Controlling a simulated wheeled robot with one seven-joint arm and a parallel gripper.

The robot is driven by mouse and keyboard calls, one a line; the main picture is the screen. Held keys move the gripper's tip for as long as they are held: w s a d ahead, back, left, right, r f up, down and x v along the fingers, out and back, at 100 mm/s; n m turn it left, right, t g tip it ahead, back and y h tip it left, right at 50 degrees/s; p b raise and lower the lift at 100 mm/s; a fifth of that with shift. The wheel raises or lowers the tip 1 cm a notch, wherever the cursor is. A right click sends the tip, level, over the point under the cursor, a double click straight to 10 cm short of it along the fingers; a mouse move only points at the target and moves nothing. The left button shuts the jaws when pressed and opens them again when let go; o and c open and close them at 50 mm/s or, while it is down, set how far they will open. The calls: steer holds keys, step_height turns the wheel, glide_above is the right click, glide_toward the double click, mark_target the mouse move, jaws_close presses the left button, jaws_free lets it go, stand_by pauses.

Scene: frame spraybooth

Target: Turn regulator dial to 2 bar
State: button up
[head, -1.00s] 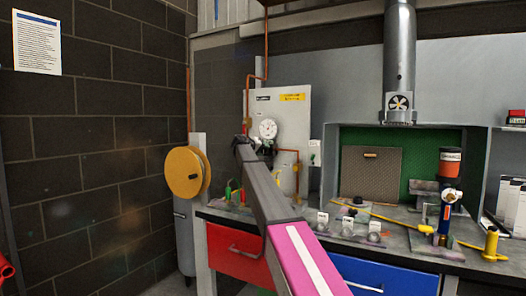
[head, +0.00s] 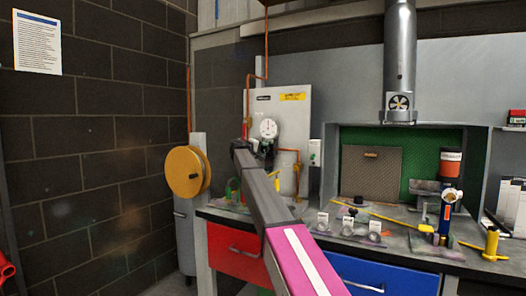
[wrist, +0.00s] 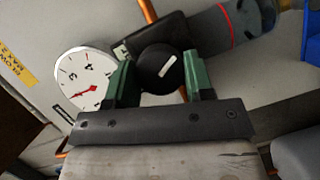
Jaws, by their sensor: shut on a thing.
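The regulator dial (wrist: 160,68) is a round black knob with a white mark, seen close in the wrist view. My gripper (wrist: 163,82) has its two green fingers shut on it, one on each side. The white pressure gauge (wrist: 84,78) with a red needle is left of the knob; its face looks tilted and I cannot read the value surely. In the head view the gauge (head: 268,129) sits on the pale panel (head: 296,112), above the end of my arm. My arm hides much of the gripper and dial there.
Copper pipe (head: 266,60) runs down to the panel. A yellow hose reel (head: 187,172) hangs at left. The bench (head: 225,214) below has small fittings, a yellow rod (head: 385,213) and a spray booth (head: 408,150) at right.

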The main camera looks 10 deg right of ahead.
steer(key=o, duration=0.9)
steer(key=shift+o, duration=0.2)
steer(key=shift+a, duration=0.1)
steer(key=v, duration=1)
steer(key=shift+s+a, duration=0.2)
steer(key=shift+s, duration=0.1)
